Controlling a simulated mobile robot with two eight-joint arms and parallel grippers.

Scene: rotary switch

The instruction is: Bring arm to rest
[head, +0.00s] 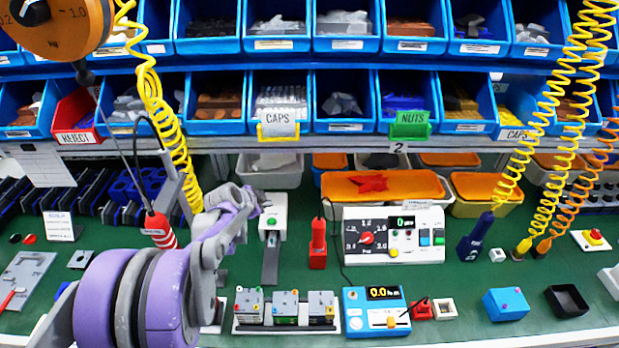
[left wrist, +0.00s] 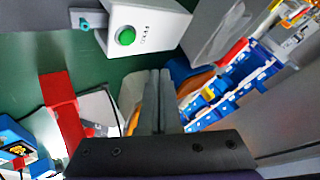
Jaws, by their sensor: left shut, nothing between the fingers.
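My left gripper (head: 260,203) is shut and empty, held above the bench at the left of centre, close to the white box with a green button (head: 280,214). In the left wrist view its two fingers (left wrist: 158,100) are pressed together, and the green-button box (left wrist: 155,22) shows ahead of them and apart. The rotary switch's red knob (head: 366,238) sits on a white panel (head: 393,252) to the right of the gripper, with a small display reading 0. Nothing touches the knob. My right gripper is not in view.
Blue bins (head: 345,113) fill the shelves behind. Yellow coiled cords (head: 152,90) hang at left and right. A red block (head: 318,245), a blue display box (head: 376,312) and a tray of grey modules (head: 285,327) stand on the green bench (head: 456,290).

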